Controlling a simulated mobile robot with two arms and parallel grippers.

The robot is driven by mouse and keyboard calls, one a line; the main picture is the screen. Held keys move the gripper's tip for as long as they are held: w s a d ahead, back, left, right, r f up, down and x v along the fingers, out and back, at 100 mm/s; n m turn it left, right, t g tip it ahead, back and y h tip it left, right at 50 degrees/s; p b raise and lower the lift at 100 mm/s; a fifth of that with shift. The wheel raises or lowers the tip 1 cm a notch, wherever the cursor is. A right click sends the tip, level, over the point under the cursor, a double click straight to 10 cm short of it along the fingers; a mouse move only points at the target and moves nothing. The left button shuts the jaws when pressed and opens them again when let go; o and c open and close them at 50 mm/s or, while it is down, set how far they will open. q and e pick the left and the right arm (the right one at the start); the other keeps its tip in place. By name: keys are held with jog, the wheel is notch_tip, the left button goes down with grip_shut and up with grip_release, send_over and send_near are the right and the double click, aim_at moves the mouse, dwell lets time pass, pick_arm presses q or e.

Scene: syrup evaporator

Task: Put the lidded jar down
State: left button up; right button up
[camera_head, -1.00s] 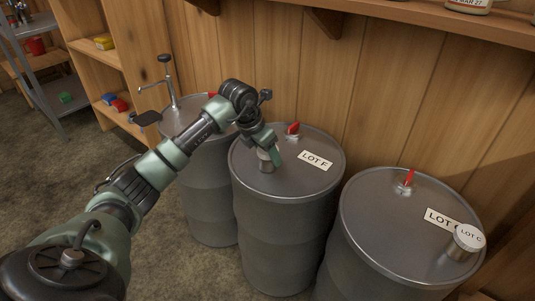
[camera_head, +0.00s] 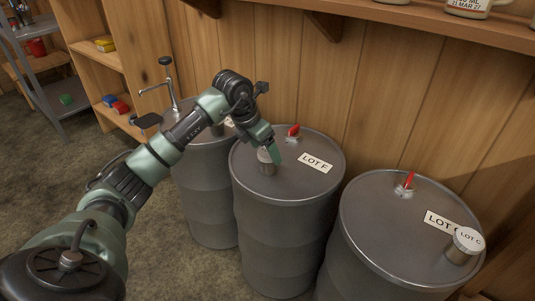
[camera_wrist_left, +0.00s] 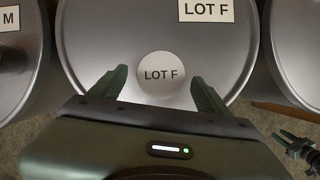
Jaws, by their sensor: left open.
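The lidded jar (camera_head: 266,164) stands upright on top of the LOT F drum (camera_head: 306,187), near the drum's left side. In the left wrist view its round lid (camera_wrist_left: 161,78) reads LOT F. My left gripper (camera_head: 273,153) is open at the jar. In the left wrist view the left gripper's fingers (camera_wrist_left: 160,88) stand apart on either side of the lid, with gaps showing. The gripper partly hides the jar in the head view. Part of what looks like my right gripper (camera_wrist_left: 300,146) shows at the right edge of the left wrist view; its jaw state is unclear.
A second drum (camera_head: 391,225) at the right carries a jar labelled LOT C (camera_head: 464,246). A third drum (camera_head: 207,201) with a hand pump (camera_head: 169,84) stands at the left. A wall shelf (camera_head: 420,18) with jars hangs above.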

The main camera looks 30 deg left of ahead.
pick_arm(q)
jog(key=d+v, duration=0.1)
jog(key=v, duration=0.7)
jog(key=shift+a+r+p, duration=0.3)
jog(key=shift+a+p, duration=0.05)
jog(key=shift+a, duration=0.15)
pick_arm(e)
jog(key=shift+s+d+f, duration=0.1)
jog(key=shift+s+f, duration=0.3)
jog(key=shift+f, duration=0.25)
jog(key=shift+s+f, duration=0.35)
jog(key=shift+f, duration=0.25)
pick_arm(q)
jog(key=shift+s, duration=0.1)
